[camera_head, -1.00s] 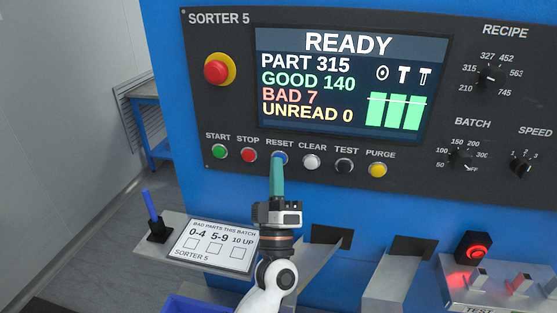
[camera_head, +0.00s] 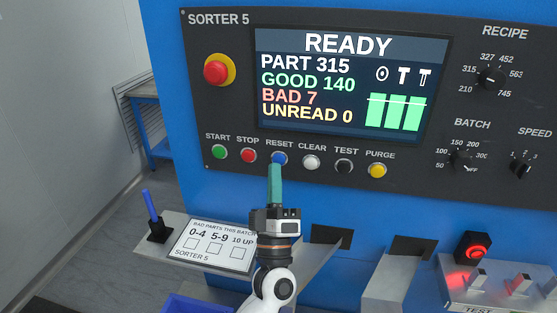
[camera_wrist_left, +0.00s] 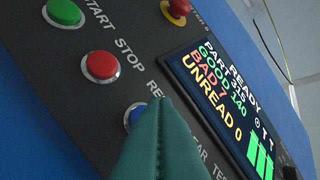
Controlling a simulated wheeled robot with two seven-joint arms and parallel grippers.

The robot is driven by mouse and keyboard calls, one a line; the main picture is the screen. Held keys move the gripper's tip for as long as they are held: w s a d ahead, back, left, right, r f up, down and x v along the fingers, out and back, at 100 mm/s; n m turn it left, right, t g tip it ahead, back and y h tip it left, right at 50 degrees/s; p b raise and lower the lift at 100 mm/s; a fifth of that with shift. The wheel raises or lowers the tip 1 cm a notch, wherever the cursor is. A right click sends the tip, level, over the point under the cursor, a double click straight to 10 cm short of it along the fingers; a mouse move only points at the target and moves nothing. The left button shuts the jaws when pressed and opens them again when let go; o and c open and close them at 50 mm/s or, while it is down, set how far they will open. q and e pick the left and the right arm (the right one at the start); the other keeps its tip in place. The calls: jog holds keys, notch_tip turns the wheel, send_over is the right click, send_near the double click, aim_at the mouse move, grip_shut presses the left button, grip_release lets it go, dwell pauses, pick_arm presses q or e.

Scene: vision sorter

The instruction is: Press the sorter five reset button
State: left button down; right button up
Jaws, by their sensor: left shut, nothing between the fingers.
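The blue reset button (camera_head: 279,158) sits under the RESET label on the dark sorter five panel (camera_head: 225,125). In the left wrist view the reset button (camera_wrist_left: 134,116) is partly hidden behind my fingers. My left gripper (camera_head: 275,168) is shut and empty, its green fingertips just below the reset button in the head view. In the left wrist view the closed green fingertips (camera_wrist_left: 160,102) appear beside the button, over the RESET label. I cannot tell for sure whether they touch it. The screen (camera_head: 350,85) reads READY, part 315, good 140, bad 7, unread 0. My right gripper is not in view.
The red stop button (camera_head: 248,155) and white clear button (camera_head: 311,162) flank the reset button closely. A red emergency button (camera_head: 216,70) is at upper left. A ledge below holds a bad-parts card (camera_head: 215,245) and a blue pen (camera_head: 152,206) in a black holder.

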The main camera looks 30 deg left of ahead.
pick_arm(q)
jog(key=shift+s+d+p, duration=0.1)
jog(key=shift+s+d, duration=0.1)
jog(key=shift+s, duration=0.6)
jog(key=shift+s+d+p, duration=0.1)
jog(key=shift+s+d, duration=0.15)
jog(key=shift+s, duration=0.55)
jog(key=shift+s+d+p, duration=0.1)
jog(key=shift+s+d, duration=0.1)
jog(key=shift+s, duration=0.6)
jog(key=shift+f, duration=0.1)
